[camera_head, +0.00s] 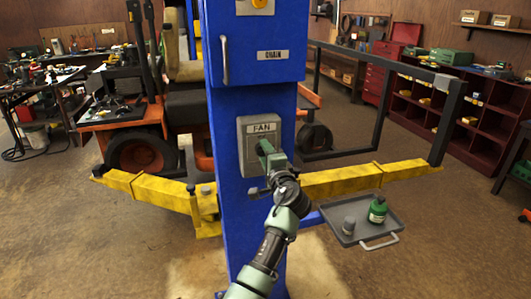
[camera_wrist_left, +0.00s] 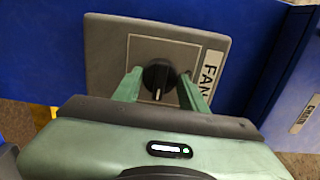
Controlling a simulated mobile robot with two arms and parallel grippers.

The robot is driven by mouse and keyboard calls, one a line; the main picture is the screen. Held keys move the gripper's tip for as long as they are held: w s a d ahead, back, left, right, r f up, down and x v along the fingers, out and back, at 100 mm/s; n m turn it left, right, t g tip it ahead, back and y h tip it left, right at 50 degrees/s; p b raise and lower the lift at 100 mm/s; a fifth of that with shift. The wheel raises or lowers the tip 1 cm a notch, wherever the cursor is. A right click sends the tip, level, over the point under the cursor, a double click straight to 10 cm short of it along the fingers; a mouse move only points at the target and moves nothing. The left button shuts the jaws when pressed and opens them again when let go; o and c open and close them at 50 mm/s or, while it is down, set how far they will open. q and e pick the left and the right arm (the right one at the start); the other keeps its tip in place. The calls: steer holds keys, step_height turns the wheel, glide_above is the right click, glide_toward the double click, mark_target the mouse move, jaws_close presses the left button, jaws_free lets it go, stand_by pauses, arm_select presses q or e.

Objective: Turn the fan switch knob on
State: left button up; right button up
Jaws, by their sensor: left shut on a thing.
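The grey fan switch box (camera_head: 246,139) with its FAN label (camera_head: 264,127) is on the blue lift column. My left gripper (camera_head: 268,156) is at the box and hides the knob in the head view. In the left wrist view the round black knob (camera_wrist_left: 158,76) sits on the grey plate (camera_wrist_left: 108,48), with a white pointer line toward the bottom of the picture. The fingers of my left gripper (camera_wrist_left: 160,88) are on both sides of the knob, shut on it. My right gripper is not in view.
A blue cabinet marked CHAIN (camera_head: 254,85) is above the switch. Yellow lift arms (camera_head: 340,180) extend to both sides of the column.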

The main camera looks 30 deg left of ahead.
arm_select(q)
steer(key=shift+r, duration=0.3)
steer(key=o, duration=1.4)
steer(key=shift+a, duration=0.1)
steer(key=shift+c, duration=0.2)
steer(key=shift+w+f, duration=0.1)
steer(key=shift+f, duration=0.15)
steer(key=b+v, duration=0.3)
steer(key=v, duration=0.4)
steer(key=shift+s+d, duration=0.25)
steer(key=shift+d, duration=0.05)
